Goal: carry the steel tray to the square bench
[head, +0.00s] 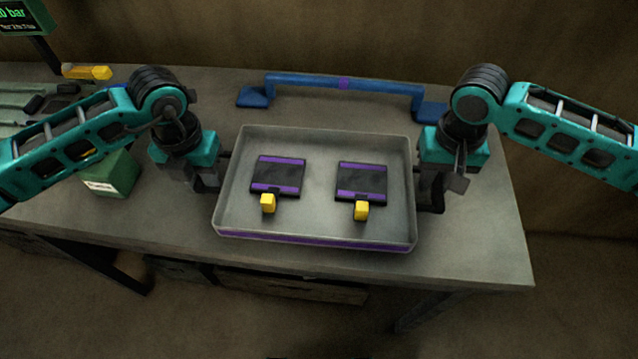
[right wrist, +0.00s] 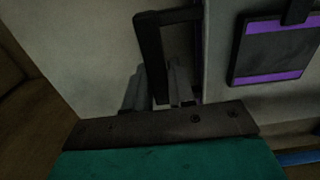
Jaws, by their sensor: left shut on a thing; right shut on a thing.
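The steel tray (head: 330,223) is a shallow grey pan with a purple stripe along its front, in the middle of the head view. Two black pads with purple edges and yellow tabs, a left one (head: 278,177) and a right one (head: 361,181), lie in it. My left gripper (head: 222,172) is shut on the tray's left side. My right gripper (head: 432,190) is shut on the tray's right handle, a dark bracket that also shows in the right wrist view (right wrist: 150,55). I cannot tell whether the tray touches the bench below. No separate square bench is identifiable.
The grey bench (head: 470,255) lies under the tray, its right part clear. A blue bar with feet (head: 345,84) stands behind the tray. A green box (head: 112,175) is at the left, with a yellow-ended tool (head: 88,72) and a display (head: 22,15) further back.

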